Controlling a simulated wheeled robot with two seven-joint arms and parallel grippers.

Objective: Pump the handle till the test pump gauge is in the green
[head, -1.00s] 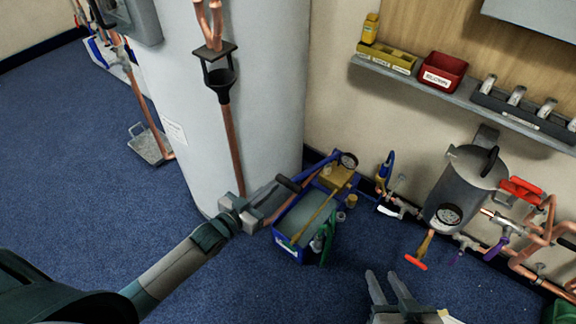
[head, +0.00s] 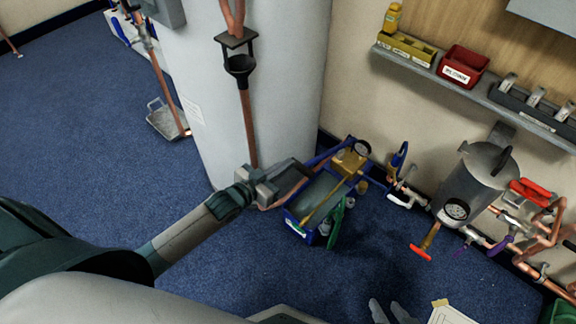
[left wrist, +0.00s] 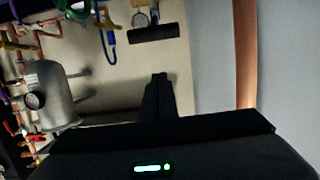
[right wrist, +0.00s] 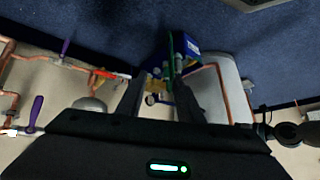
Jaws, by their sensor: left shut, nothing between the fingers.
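The test pump is a blue open tank (head: 297,227) with a brass-coloured pump body (head: 350,160), standing on the floor beside the grey cylinder. Its round gauge (head: 362,148) is too small to read. The blue pump handle (head: 325,156) slopes down to the left; my left gripper (head: 298,172) hides its end in the head view. In the left wrist view the handle's black grip (left wrist: 154,33) lies just beyond my left gripper's shut, empty fingertips (left wrist: 160,76), apparently apart from them. My right gripper (right wrist: 160,88) is open and empty, partly visible low in the head view.
A big grey cylinder (head: 260,60) with a copper pipe (head: 249,125) stands just behind my left gripper. Right of the pump are a grey canister (head: 475,180), valves and copper pipes (head: 540,230). A white card (head: 453,314) lies near my right gripper.

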